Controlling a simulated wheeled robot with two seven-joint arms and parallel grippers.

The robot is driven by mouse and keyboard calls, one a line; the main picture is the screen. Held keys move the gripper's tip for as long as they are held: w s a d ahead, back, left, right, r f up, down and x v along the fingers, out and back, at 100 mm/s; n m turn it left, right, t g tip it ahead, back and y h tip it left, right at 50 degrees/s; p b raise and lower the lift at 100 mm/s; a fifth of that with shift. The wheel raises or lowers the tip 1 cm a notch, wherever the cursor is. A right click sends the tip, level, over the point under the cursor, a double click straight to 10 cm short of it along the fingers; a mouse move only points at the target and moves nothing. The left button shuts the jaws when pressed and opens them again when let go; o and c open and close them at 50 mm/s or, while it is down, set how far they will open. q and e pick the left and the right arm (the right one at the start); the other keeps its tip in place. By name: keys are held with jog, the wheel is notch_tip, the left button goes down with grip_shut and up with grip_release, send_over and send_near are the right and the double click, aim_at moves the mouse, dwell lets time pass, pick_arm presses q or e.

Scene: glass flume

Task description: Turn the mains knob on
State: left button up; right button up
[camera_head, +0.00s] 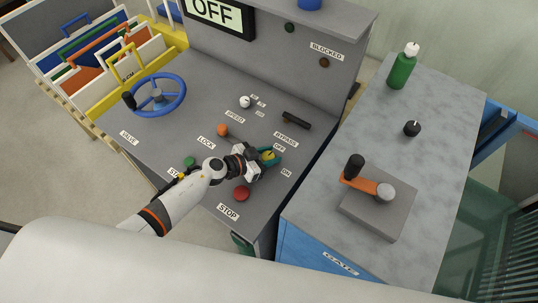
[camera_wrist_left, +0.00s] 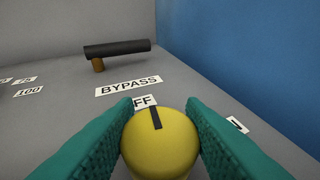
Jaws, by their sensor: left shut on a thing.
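The mains knob is a round yellow knob (camera_wrist_left: 165,150) on the grey console, also in the head view (camera_head: 268,155). My left gripper (camera_head: 266,157) is shut on the knob, one teal finger on each side, as the left wrist view shows (camera_wrist_left: 160,135). The ON label (camera_head: 286,173) lies to the right of the knob. A large display (camera_head: 220,13) on the upright panel reads OFF. My right gripper is not in view.
A black bypass lever (camera_head: 296,120) stands behind the knob. A red stop button (camera_head: 241,194), an orange knob (camera_head: 222,130) and a blue valve wheel (camera_head: 160,95) are on the same console. A side bench carries an orange crank (camera_head: 362,183) and a green bottle (camera_head: 402,69).

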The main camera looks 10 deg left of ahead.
pick_arm(q)
jog(key=m+g+h+b, duration=0.1)
jog(key=m+g, duration=0.1)
jog(key=shift+a+f+m+h, duration=0.1)
jog(key=shift+m+h, duration=0.2)
jog(key=shift+h, duration=0.1)
jog(key=shift+f+m+g+h+b, duration=0.1)
jog(key=shift+m+g+h+b, duration=0.4)
jog(key=shift+m+g+b, duration=0.5)
jog(key=m+g+b, duration=0.5)
jog(key=g+b, duration=0.1)
jog(key=b, duration=0.2)
jog(key=m+g+y+b, duration=0.1)
jog(key=m+g+b, duration=0.4)
jog(key=b, duration=0.3)
jog(key=shift+s+f+m+g+b, duration=0.15)
jog(key=shift+m+g+b, duration=0.2)
jog(key=shift+g, duration=0.45)
jog(key=shift+r+m+g+y+b, duration=0.35)
jog(key=shift+m+g+b, duration=0.3)
jog(key=shift+b, duration=0.5)
jog(key=shift+s, duration=0.1)
jog(key=o, duration=1)
